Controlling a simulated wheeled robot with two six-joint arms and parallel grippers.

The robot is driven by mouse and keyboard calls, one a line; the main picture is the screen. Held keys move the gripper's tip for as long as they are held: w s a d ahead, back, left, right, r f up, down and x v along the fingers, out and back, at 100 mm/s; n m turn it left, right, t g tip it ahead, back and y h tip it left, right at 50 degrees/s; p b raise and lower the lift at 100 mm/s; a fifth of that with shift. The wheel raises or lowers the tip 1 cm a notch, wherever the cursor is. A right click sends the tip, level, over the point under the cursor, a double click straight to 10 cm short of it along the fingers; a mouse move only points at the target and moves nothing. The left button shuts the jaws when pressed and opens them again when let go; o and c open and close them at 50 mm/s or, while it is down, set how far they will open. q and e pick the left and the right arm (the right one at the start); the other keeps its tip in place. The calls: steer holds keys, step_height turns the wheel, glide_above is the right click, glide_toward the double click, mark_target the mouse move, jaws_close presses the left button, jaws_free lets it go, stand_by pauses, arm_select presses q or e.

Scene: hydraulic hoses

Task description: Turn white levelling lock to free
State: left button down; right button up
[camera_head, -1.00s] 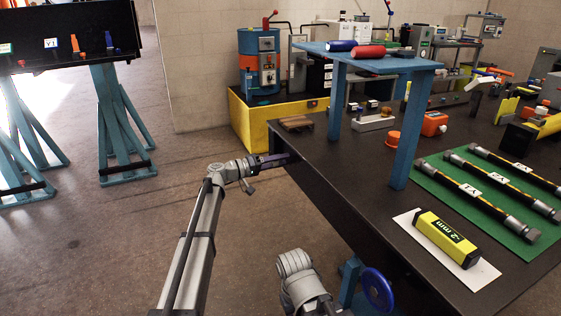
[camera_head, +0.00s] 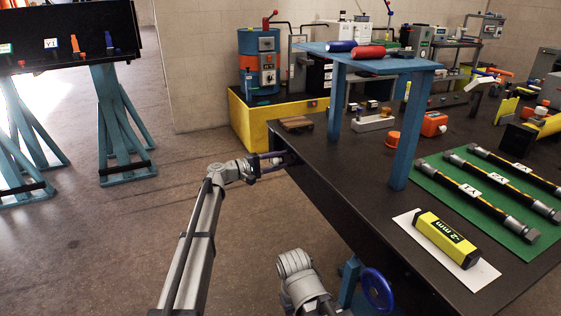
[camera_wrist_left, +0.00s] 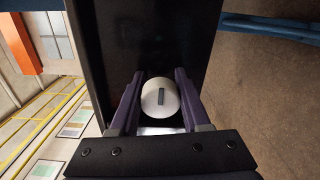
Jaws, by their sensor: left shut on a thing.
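The white levelling lock (camera_wrist_left: 154,105) is a round white knob with a dark bar mark, seen in the left wrist view. Its mark runs upright in that picture. My left gripper (camera_wrist_left: 159,80) has its two purple fingers shut on the knob, one on each side. In the head view my left gripper (camera_head: 284,160) is at the left edge of the black table (camera_head: 335,185). The knob is hidden or too small to tell there. My right gripper's fingers are not in view.
A blue raised shelf (camera_head: 385,63) stands on the table. A blue handwheel (camera_head: 377,291) is below the table's near edge.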

mark_target(272, 162)
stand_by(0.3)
arm_select(q)
steer(key=shift+c, duration=1.8)
jaws_free()
steer(key=shift+v, duration=3.95)
